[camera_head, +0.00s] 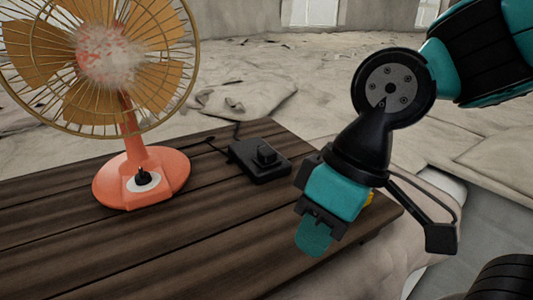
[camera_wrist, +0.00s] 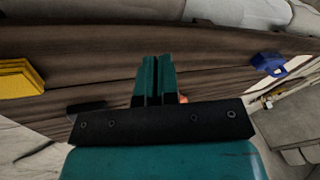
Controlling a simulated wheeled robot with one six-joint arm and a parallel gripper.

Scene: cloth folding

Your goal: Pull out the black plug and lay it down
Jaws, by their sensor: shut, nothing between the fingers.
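The black plug (camera_head: 265,154) sits upright on top of a flat black socket box (camera_head: 262,170) near the far edge of the dark wooden table. Thin dark cords run from the box area toward the fan and back off the table. My gripper (camera_head: 313,240) is over the table, to the right of and nearer than the box, apart from it. Its teal fingers are together and hold nothing; they also show in the wrist view (camera_wrist: 155,62). I cannot make out the plug in the wrist view.
An orange fan (camera_head: 142,170) stands on the table left of the box. A yellow object (camera_wrist: 20,79) and a blue object (camera_wrist: 268,63) show at the sides in the wrist view. The slatted table (camera_head: 130,250) is clear at the front. Pale rubble and cloth surround it.

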